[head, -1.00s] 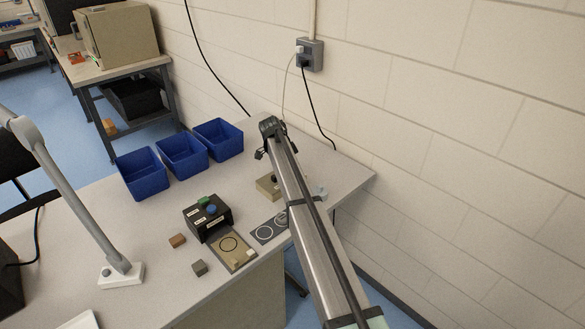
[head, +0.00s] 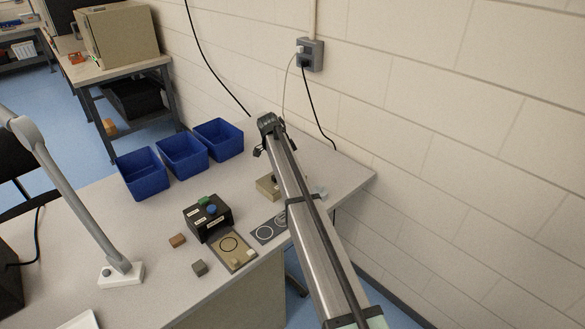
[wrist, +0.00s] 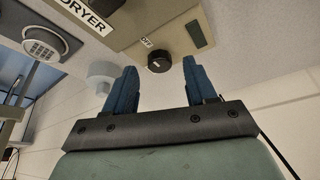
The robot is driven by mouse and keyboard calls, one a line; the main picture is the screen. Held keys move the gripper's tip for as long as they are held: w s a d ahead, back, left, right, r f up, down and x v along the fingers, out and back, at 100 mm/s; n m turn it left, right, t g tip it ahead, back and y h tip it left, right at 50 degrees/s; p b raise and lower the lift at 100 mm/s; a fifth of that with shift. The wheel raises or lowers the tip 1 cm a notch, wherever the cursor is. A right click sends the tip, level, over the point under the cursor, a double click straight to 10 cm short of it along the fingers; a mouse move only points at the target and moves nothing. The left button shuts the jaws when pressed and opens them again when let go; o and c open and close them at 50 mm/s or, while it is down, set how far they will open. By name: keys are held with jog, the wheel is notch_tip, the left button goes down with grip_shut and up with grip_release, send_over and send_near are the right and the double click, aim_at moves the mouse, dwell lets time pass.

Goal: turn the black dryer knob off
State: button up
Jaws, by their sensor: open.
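The black dryer knob (wrist: 160,63) sits on the face of a tan box (wrist: 135,22) lettered DRYER, beside a small OFF label (wrist: 147,42). I cannot make out which way the knob points. In the head view the tan box (head: 265,187) stands on the bench, partly behind my arm, with the dark knob (head: 275,180) on top. My gripper (wrist: 159,68) is open; its two blue fingers appear on either side of the knob in the wrist view, with nothing between them.
Blue bins (head: 183,157) stand along the back left. A black box with coloured buttons (head: 207,219) and a tan plate (head: 234,258) are nearer. A grey pad with rings (head: 264,234) lies beside them. The wall (head: 450,130) is close on the right.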

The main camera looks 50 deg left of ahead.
jog(key=v, duration=1.2)
jog(key=shift+s, duration=0.15)
jog(key=shift+r, duration=0.1)
